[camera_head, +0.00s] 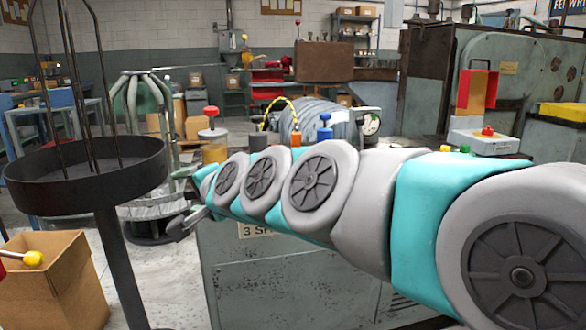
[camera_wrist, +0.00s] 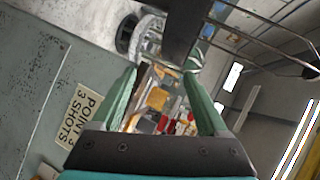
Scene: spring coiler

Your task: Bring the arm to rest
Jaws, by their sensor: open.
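My arm stretches from the right edge of the head view across the middle, towards the left. My gripper (camera_head: 180,202) is at its far end, small and partly hidden by the arm's links. It hangs in the air between the round black tray stand and the grey-green machine cabinet. In the wrist view my gripper (camera_wrist: 160,74) shows two green fingers spread wide apart, with nothing between them.
The black tray stand (camera_head: 85,192) with upright rods is close on the left. A cardboard box (camera_head: 55,285) stands at lower left. The grey-green cabinet (camera_head: 285,275) is below my arm; its sign (camera_wrist: 78,117) shows in the wrist view.

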